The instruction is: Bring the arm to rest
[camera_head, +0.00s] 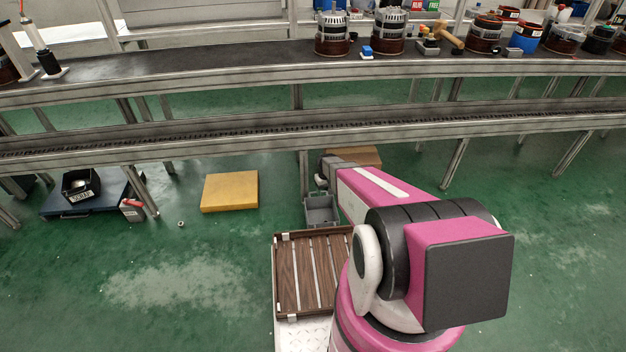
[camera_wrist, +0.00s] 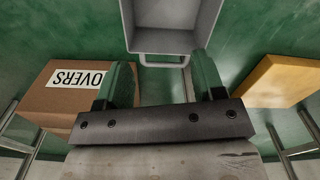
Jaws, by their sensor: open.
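My arm (camera_head: 375,190) is pink, white and black and reaches forward and down from the lower right in the head view. Its far end is over the floor near the conveyor frame. A grey bin (camera_head: 321,211) stands just below the arm's end. In the wrist view the grey bin (camera_wrist: 172,40) lies beyond the fingertips, its handle seen between them. I cannot tell whether the fingers touch it. The gripper is hardly distinguishable in the head view.
A slatted wooden tray (camera_head: 279,275) lies beside my arm. A cardboard box (camera_wrist: 65,112) marked OVERS and a yellow block (camera_wrist: 277,80) flank the gripper. The conveyor (camera_head: 200,75) carries alternators (camera_head: 332,33) and crosses above. The green floor at left is mostly clear.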

